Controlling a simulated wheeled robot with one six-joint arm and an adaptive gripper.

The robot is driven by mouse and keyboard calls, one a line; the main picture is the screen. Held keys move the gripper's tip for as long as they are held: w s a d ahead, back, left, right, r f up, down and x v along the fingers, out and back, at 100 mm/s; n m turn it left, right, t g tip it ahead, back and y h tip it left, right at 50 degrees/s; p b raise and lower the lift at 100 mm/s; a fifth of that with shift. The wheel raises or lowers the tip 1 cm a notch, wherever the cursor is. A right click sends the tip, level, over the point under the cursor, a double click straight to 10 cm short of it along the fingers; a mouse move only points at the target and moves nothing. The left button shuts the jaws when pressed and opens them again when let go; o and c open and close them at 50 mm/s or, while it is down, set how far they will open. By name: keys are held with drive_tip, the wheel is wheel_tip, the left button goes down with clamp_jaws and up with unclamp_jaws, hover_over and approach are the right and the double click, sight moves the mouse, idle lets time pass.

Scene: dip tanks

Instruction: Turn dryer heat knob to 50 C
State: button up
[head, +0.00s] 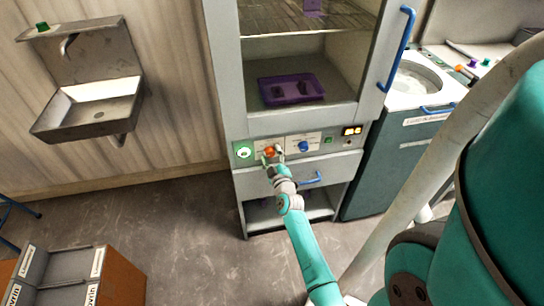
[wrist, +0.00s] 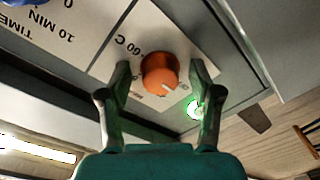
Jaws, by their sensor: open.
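The orange dryer heat knob (wrist: 160,72) sits on a white label plate of the dryer panel in the wrist view, where the lettering is upside down. "60 C" is printed near it, and a light pointer mark shows at its lower right edge. My gripper (wrist: 158,78) is open, with one finger on each side of the knob; I cannot tell whether they touch it. In the head view the knob (head: 269,151) shows just beyond my gripper (head: 271,159), on the front panel of the dryer (head: 238,126). Part of the scale is hidden by the fingers.
A green-lit button (head: 243,152) is to the left. A drawer with a blue handle (head: 312,179) lies below. A purple tray (head: 291,89) sits inside the dryer.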

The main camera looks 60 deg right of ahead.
drive_tip(key=c, duration=1.1)
drive_tip(key=shift+c, duration=0.2)
drive_tip(key=shift+m, duration=0.3)
drive_tip(key=m, duration=0.5)
drive_tip(key=shift+w+m, duration=0.1)
drive_tip(key=shift+m, duration=0.3)
drive_tip(key=m, duration=0.5)
drive_tip(key=shift+a+m, duration=0.15)
drive_tip(key=shift+m, duration=0.15)
drive_tip(key=m+h, duration=0.1)
drive_tip(key=m, duration=0.5)
drive_tip(key=shift+w+m, duration=0.15)
drive_tip(key=shift+m, duration=0.15)
drive_tip(key=m, duration=0.5)
drive_tip(key=shift+a+m+g, duration=0.1)
drive_tip(key=shift+m+g, duration=0.2)
drive_tip(key=shift+m, duration=0.1)
